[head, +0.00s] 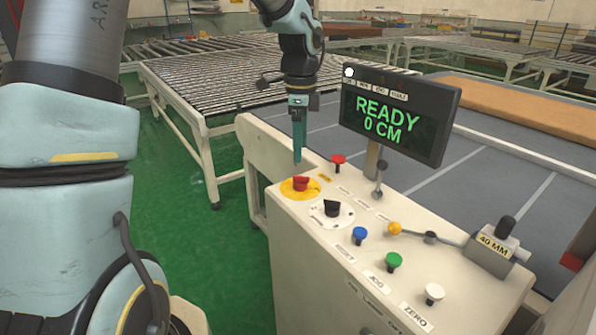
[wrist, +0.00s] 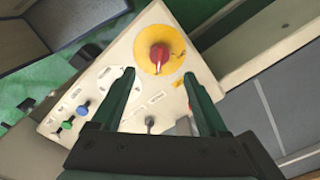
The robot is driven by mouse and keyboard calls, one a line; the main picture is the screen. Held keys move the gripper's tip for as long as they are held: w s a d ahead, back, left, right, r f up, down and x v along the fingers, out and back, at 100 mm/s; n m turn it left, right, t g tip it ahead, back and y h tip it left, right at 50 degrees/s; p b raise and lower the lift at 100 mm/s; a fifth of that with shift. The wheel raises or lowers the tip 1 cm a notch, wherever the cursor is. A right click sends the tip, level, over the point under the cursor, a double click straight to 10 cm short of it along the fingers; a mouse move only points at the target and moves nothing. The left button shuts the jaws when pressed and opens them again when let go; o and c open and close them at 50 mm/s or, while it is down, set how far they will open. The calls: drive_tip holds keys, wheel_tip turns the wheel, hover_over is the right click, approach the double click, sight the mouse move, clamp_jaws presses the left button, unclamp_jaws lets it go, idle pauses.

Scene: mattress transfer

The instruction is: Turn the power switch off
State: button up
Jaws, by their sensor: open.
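The control panel (head: 322,255) is a cream box with a sloped top. At its far left corner sits a red rotary knob (head: 300,184) on a yellow round plate (head: 287,190), which looks like the power switch. In the wrist view the red knob (wrist: 159,54) and yellow plate (wrist: 147,35) lie ahead of my fingertips, near the top centre. My gripper (head: 298,155) points down just above the knob in the head view. In the wrist view my gripper (wrist: 160,78) has its two green fingers spread apart, with nothing between them. It appears apart from the knob.
A black knob (head: 332,208), a red button (head: 338,160), blue (head: 360,233), green (head: 393,261) and white (head: 434,292) buttons, and a yellow-tipped lever (head: 394,228) share the panel. A display (head: 399,113) reading "READY 0 CM" stands behind. A roller conveyor (head: 205,85) lies beyond.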

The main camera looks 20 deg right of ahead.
sight(301, 176)
wheel_tip(301, 176, down, 8)
drive_tip(key=shift+f+p, duration=0.15)
drive_tip(key=shift+p, duration=0.55)
clamp_jaws()
